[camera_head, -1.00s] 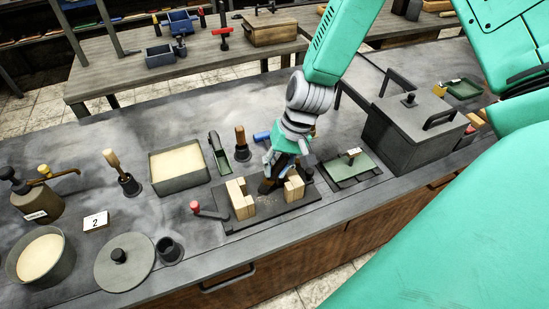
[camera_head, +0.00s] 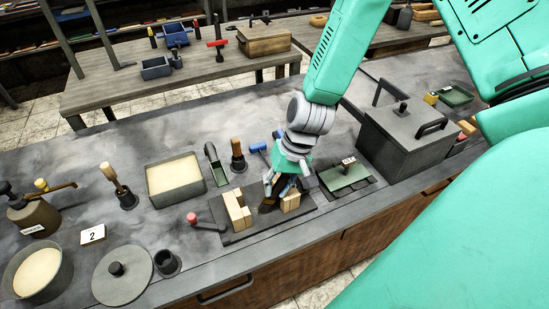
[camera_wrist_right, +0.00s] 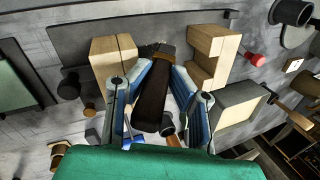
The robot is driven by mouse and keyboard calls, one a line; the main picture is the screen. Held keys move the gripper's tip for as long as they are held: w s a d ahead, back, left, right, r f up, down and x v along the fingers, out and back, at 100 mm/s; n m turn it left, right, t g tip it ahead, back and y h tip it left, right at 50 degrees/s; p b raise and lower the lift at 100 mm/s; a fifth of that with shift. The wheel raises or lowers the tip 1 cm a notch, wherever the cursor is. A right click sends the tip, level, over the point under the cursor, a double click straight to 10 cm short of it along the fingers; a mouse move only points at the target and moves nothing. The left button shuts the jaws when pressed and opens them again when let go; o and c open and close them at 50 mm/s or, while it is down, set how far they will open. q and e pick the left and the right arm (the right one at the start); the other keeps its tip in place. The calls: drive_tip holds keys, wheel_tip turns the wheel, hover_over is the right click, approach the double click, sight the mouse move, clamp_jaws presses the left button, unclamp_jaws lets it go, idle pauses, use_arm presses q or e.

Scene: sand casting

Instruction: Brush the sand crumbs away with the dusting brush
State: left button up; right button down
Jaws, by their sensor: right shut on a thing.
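My right gripper (camera_head: 279,186) is shut on the dusting brush (camera_wrist_right: 150,102), which has a dark handle and dark bristles. The bristle end points down between two pale wooden mould blocks. The left block (camera_head: 235,213) and the right block (camera_head: 291,203) stand upright on a dark plate (camera_head: 240,235). In the right wrist view the blocks show on both sides of the brush, one notched (camera_wrist_right: 212,55), the other plain (camera_wrist_right: 113,58). I cannot make out sand crumbs now; the brush and gripper cover much of the gap. My left gripper is out of view.
A red-knobbed tool (camera_head: 205,225) lies at the plate's left edge. A sand tray (camera_head: 152,190) and a green scoop (camera_head: 216,165) stand behind to the left. A green plate (camera_head: 345,177) and a large grey lidded box (camera_head: 405,140) stand to the right.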

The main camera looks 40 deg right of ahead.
drive_tip(key=shift+s, duration=0.2)
drive_tip(key=shift+w+d+p, duration=0.2)
drive_tip(key=shift+w+p, duration=0.1)
drive_tip(key=shift+w, duration=0.45)
drive_tip(key=shift+w+d+p, duration=0.15)
drive_tip(key=shift+w+p, duration=0.15)
drive_tip(key=shift+w, duration=0.45)
drive_tip(key=shift+w, duration=0.1)
drive_tip(key=shift+w+d, duration=0.1)
drive_tip(key=shift+w, duration=0.25)
drive_tip(key=shift+w, duration=0.1)
drive_tip(key=shift+w+d, duration=0.1)
drive_tip(key=shift+w, duration=0.2)
drive_tip(key=shift+r+p, duration=0.1)
drive_tip(key=shift+p, duration=0.2)
